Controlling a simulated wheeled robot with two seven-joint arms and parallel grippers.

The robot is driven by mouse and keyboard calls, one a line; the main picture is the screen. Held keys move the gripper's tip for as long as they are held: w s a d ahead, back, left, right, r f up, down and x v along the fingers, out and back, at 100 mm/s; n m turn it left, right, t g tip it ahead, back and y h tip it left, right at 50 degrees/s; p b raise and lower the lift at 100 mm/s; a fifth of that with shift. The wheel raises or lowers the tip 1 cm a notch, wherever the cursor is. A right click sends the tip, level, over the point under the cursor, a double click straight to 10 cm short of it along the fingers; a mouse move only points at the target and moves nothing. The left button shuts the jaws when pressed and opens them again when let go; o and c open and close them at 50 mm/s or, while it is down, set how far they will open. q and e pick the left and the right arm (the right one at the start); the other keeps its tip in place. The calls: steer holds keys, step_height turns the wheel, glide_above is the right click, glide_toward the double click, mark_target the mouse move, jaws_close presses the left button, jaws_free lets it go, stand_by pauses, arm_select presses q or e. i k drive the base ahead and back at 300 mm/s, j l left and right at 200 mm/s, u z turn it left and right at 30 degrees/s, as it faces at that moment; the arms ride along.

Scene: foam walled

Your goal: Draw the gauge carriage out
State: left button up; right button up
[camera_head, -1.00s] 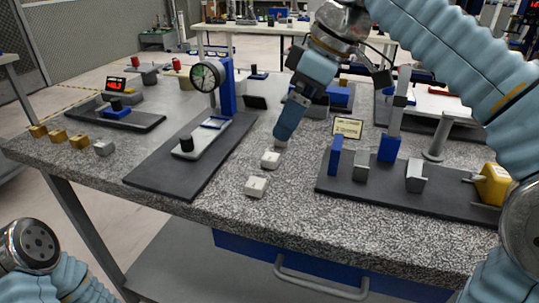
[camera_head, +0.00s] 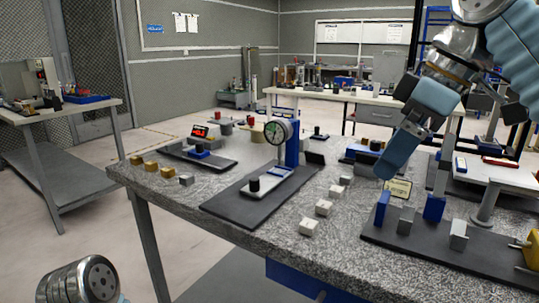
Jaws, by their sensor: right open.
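A dial gauge (camera_head: 277,132) stands on a blue post (camera_head: 292,150) at the back of a long dark base plate (camera_head: 238,208), in the middle of the bench. A light grey slide (camera_head: 270,183) with a black knob (camera_head: 254,184) lies on that plate, in front of the post; it looks like the gauge carriage. My right gripper (camera_head: 387,170) comes in from the upper right, pointing down. It is open, to the right of the gauge and apart from it. Of my left arm only a metal wrist part shows at the lower left; its gripper is out of view.
A row of small white blocks (camera_head: 323,207) lies right of the gauge plate. A fixture with blue and grey blocks (camera_head: 434,208) stands at the right. Bare granite fronts the gauge plate.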

mark_target(258, 188)
steer(key=k, duration=1.15)
